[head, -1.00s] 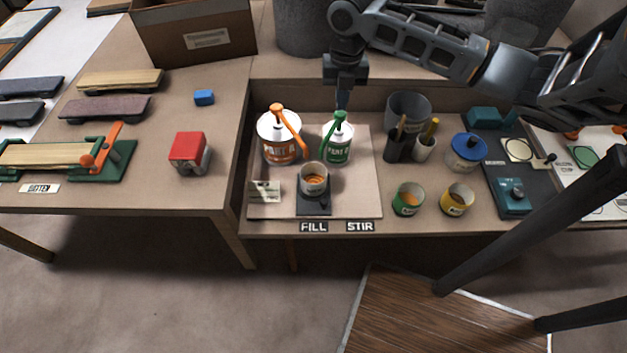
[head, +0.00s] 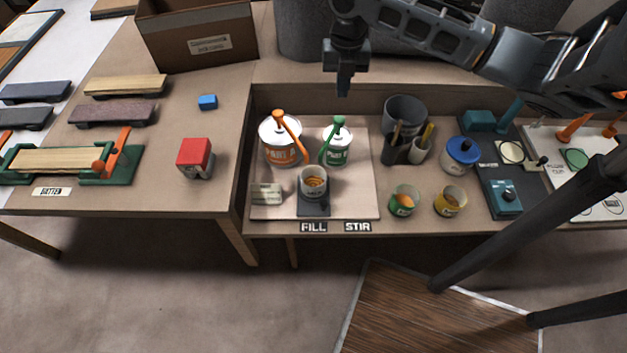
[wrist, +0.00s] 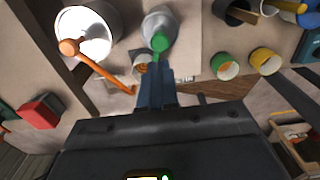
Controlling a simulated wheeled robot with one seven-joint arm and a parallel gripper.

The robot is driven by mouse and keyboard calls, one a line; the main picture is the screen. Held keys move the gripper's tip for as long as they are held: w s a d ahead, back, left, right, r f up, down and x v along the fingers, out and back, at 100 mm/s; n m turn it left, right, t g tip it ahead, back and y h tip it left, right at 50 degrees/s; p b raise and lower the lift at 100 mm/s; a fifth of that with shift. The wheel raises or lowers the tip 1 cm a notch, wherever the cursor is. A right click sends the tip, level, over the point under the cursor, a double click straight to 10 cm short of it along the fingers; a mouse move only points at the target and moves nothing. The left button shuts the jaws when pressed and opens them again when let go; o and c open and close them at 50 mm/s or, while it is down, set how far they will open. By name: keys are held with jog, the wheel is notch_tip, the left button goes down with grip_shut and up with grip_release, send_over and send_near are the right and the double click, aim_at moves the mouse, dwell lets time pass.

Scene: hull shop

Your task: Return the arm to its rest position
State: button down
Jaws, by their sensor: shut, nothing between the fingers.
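My gripper (head: 344,88) is shut and empty. In the head view it hangs pointing down above the back of the bench, just behind the green-pump can (head: 338,150). My arm reaches in from the upper right. In the wrist view the shut fingers (wrist: 156,85) lie over the bench, with the green pump top (wrist: 159,42) just beyond them and the orange-pump can (wrist: 85,32) to the left. A cup with orange-brown contents (head: 314,182) stands on a dark pad in front of the cans.
A grey bucket (head: 405,115), dark and light holders with sticks, a blue-lidded pot (head: 461,154), and green (head: 404,201) and yellow (head: 450,201) cups stand to the right. A cardboard box (head: 197,35) stands at the back left.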

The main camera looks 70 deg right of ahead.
dwell(0.5)
jog(key=w+a+r+m+t+y, duration=0.1)
jog(key=w+a+r+t, duration=0.25)
jog(key=w+a, duration=0.65)
jog(key=w+a+r+m+t+y, duration=0.15)
jog(key=w+a+t, duration=0.25)
jog(key=w+a, duration=0.6)
jog(key=w+a+r+m+t+y, duration=0.1)
jog(key=w+a+r+m+t, duration=0.25)
jog(key=a, duration=0.45)
jog(key=w+a+r+m+t+y, duration=0.1)
jog(key=w+a+r+m+t, duration=0.15)
jog(key=a+r+m, duration=0.45)
jog(key=s+a+f+m+t+h, duration=0.15)
jog(key=s+a+f+m, duration=0.3)
jog(key=s, duration=0.55)
jog(key=s+a+f+m+h, duration=0.3)
jog(key=s+a+f+m, duration=0.15)
jog(key=s, duration=0.45)
jog(key=s+d+r, duration=0.1)
jog(key=s+d, duration=0.3)
jog(key=s, duration=0.7)
jog(key=s+d+r, duration=0.2)
jog(key=s+d, duration=0.2)
jog(key=s, duration=0.8)
jog(key=shift+r, duration=0.3)
